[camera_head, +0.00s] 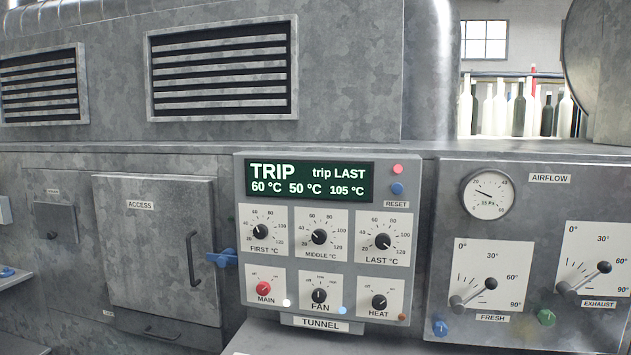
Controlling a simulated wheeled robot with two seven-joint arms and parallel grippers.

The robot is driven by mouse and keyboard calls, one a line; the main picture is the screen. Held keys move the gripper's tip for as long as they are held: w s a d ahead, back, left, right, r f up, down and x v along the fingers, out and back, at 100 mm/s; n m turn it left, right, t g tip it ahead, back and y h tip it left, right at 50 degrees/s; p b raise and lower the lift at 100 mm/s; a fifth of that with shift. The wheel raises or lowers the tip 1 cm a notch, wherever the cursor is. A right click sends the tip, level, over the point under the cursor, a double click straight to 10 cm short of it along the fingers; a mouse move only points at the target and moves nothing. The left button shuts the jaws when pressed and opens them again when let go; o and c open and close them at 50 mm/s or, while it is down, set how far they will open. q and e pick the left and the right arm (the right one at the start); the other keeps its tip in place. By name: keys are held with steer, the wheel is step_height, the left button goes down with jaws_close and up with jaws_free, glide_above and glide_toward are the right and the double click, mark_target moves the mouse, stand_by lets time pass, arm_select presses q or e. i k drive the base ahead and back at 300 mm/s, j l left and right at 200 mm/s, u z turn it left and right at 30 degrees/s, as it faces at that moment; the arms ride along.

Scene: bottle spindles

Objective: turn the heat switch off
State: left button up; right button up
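The heat switch (379,302) is a black rotary knob on a white plate at the lower right of the tunnel control panel (336,274). "HEAT" is printed below it, with small marks above it. The knob's pointer is too small to read surely. A small dull orange-red lamp (402,317) sits at the plate's lower right. The green display (309,179) reads "TRIP", "trip LAST", 60 °C, 50 °C and 105 °C. Neither of my grippers is in view.
Left of the heat switch are the fan knob (319,296) and red main knob (263,289). Three temperature dials sit above. A blue handle (222,258) juts out at the panel's left. The airflow panel (527,180) with levers stands right. The panel front is unobstructed.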

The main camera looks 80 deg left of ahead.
mark_target(380, 302)
steer(key=u, duration=2.3)
